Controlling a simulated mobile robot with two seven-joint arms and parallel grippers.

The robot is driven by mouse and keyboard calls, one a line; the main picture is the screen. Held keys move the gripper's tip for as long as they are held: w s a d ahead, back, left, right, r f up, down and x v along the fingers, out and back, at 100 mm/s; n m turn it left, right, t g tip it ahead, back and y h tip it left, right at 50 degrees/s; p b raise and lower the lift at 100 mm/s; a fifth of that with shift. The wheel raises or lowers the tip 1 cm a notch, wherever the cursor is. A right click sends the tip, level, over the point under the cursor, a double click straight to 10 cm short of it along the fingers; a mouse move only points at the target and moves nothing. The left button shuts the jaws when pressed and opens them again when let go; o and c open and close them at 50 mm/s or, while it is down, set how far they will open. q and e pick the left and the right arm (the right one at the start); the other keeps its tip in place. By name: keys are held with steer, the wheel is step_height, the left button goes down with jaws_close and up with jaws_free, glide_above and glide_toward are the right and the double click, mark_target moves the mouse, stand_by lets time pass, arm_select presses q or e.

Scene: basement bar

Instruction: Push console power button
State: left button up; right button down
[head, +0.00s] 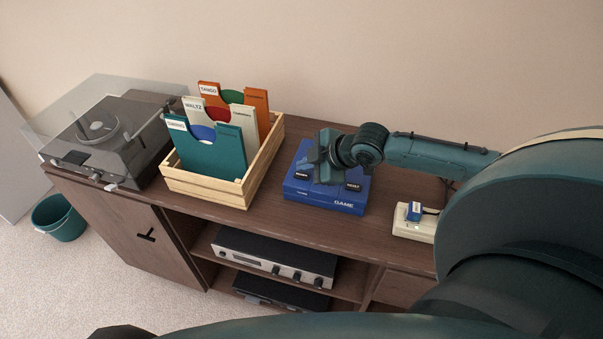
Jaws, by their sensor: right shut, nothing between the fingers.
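The blue console (325,197), marked GAME on its front, sits on the wooden cabinet top (276,223) right of the record crate. It has dark buttons near its front edge; the right one (354,186) shows, and another with small white lettering (301,176) is at the left. I cannot tell which is the power button. My right gripper (308,164) is over the console's top left part, its fingers shut and empty. The gripper hides much of the console's top, and I cannot tell whether it touches it. My left gripper is out of view.
A wooden crate (205,190) of record sleeves stands left of the console. A turntable (105,140) with a raised clear lid is at far left. A power strip (411,229) with a blue plug lies right. An amplifier (272,260) sits on the shelf below.

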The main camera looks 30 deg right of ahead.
steer(key=shift+f, duration=0.15)
stand_by(0.5)
steer(key=shift+f, duration=0.35)
steer(key=shift+f, duration=0.1)
stand_by(0.4)
steer(key=shift+r+p, duration=0.65)
steer(key=shift+p, duration=0.3)
